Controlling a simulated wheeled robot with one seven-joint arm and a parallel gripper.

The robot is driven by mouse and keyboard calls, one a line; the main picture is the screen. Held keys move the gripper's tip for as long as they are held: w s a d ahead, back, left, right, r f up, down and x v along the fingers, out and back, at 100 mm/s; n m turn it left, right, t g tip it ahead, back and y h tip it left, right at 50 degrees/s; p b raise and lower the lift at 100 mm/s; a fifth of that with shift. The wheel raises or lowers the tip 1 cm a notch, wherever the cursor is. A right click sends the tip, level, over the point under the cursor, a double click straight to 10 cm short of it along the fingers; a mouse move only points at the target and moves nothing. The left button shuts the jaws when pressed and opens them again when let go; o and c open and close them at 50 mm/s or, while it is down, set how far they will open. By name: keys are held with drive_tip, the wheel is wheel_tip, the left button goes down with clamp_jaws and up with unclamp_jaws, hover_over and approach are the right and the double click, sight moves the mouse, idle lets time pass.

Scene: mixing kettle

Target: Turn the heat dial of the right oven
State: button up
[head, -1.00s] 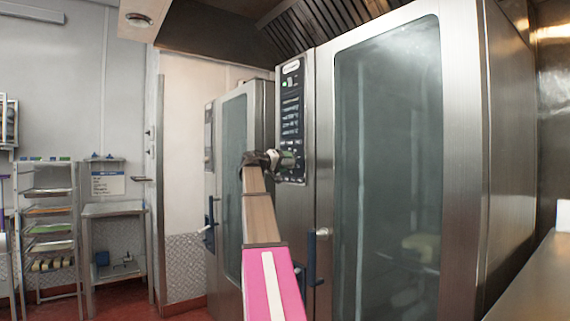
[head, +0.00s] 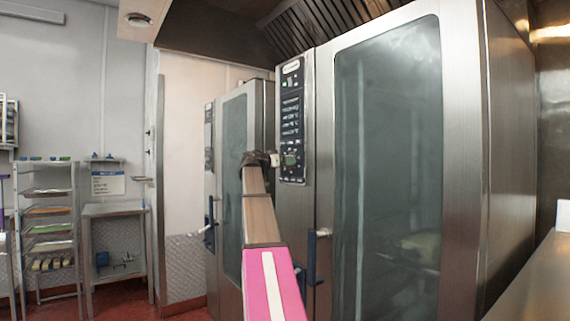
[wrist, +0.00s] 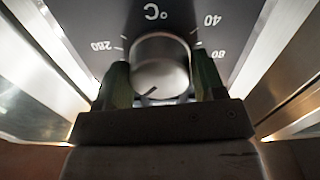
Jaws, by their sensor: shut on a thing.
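The right oven (head: 458,150) is a tall steel unit with a big glass door and a black control panel (head: 291,85) on its left edge. In the wrist view, the heat dial (wrist: 160,62) is a round metal knob with a dark pointer mark at its lower left. Printed °C, 280, 40 and 80 stand around it. My gripper (head: 290,160) is at the lower part of the panel. Its two dark green fingers are shut on the dial, one on each side. In the head view, the fingers hide the dial.
A second oven (head: 232,130) stands just left and behind. The right oven's blue door handle (head: 311,258) sits below my gripper. A steel counter (head: 530,275) is at the lower right, and racks with trays (head: 48,225) stand far left.

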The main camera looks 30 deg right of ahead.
drive_tip(key=shift+m, duration=0.7)
drive_tip(key=o, duration=0.9)
drive_tip(key=a, duration=1)
drive_tip(key=shift+s+a, duration=0.4)
drive_tip(key=shift+s, duration=0.05)
